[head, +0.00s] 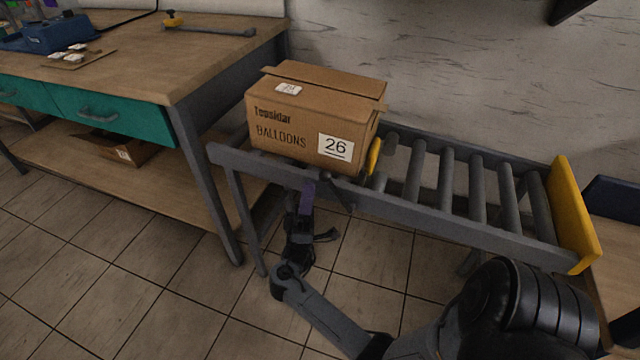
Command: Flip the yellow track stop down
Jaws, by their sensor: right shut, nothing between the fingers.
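A small yellow stop (374,157) stands up between the rollers of the grey roller track (455,215), right against the right end of the cardboard box. A larger yellow plate (572,215) stands upright across the track's right end. The cardboard box (310,120), labelled "Balloons" and "26", rests on the left part of the track. My right gripper (307,192) is shut and empty. It is just in front of the track's near rail, below the box, left of the small stop. Its tips look purple and are partly hard to make out. My left gripper is not in view.
A wooden workbench (130,75) with teal drawers stands at the left. A yellow-handled tool (210,28) lies on it. Another box (115,147) sits on its lower shelf. The rollers between the small stop and the end plate are clear.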

